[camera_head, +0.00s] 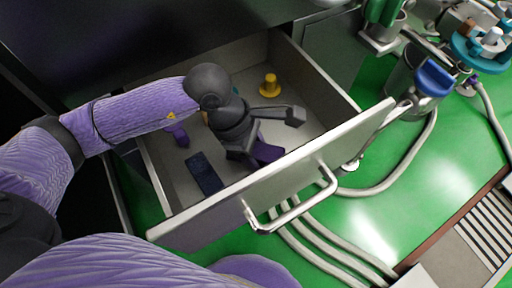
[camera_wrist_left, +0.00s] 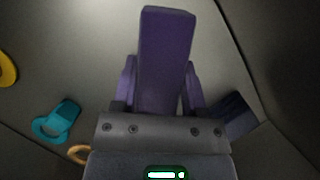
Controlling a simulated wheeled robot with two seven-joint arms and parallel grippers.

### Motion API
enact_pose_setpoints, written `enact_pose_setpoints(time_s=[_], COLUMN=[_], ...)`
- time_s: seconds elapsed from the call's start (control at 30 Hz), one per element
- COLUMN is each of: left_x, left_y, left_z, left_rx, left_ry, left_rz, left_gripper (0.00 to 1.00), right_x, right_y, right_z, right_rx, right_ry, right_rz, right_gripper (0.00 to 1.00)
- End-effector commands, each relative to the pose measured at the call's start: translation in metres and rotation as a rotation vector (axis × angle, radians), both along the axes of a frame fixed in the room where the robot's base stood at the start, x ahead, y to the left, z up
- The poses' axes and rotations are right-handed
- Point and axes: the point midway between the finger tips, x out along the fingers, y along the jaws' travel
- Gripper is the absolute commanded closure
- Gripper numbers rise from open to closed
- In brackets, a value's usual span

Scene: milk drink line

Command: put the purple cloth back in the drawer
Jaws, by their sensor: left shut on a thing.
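The purple cloth (camera_head: 268,153) is a folded strip, partly hidden by my gripper in the head view. In the left wrist view the cloth (camera_wrist_left: 165,60) stands out from between the fingers. My left gripper (camera_head: 264,138) is inside the open drawer (camera_head: 290,185) and is shut on the cloth. The drawer is pulled out, with its grey floor and silver front handle showing. I cannot tell whether the cloth touches the drawer floor. My right gripper is not in view.
The drawer also holds a yellow knobbed piece (camera_head: 270,86), a dark blue block (camera_head: 204,173), a small purple piece (camera_head: 178,135) and a teal piece (camera_wrist_left: 57,122). Grey hoses (camera_head: 400,180) and a blue-topped container (camera_head: 425,85) stand right of it on the green floor.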

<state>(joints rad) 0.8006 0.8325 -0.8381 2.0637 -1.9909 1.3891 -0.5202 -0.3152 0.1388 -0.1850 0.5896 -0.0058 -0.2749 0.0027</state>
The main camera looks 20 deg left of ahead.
Motion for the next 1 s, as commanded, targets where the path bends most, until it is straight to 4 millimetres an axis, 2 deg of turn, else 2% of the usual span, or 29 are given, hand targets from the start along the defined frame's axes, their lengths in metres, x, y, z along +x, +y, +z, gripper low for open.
enact_pose_setpoints(time_s=[0.13, 0.17, 0.3, 0.57, 0.67, 0.9, 1.0], left_x=[0.0, 0.0, 0.0, 0.0, 0.0, -0.003, -0.004], left_y=[0.0, 0.0, 0.0, 0.0, 0.006, 0.032, 0.04], left_z=[-0.003, -0.003, -0.002, 0.001, 0.02, 0.086, 0.103], left_rx=[0.0, 0.0, 0.0, 0.0, 0.003, 0.003, 0.002], left_ry=[0.0, 0.0, -0.001, -0.002, -0.007, -0.01, -0.006], left_rz=[0.0, 0.0, 0.0, 0.0, 0.002, 0.002, 0.003], left_gripper=[0.92, 0.41, 0.11, 0.1, 0.1, 0.1, 0.1], right_x=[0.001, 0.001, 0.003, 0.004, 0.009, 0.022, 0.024], right_y=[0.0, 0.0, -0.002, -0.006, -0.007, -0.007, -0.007], right_z=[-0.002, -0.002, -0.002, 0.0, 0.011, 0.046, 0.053], right_rx=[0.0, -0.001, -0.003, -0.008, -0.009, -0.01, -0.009], right_ry=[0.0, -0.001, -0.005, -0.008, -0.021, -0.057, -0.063], right_rz=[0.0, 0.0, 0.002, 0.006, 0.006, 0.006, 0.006], right_gripper=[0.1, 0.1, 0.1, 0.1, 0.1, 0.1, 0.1])
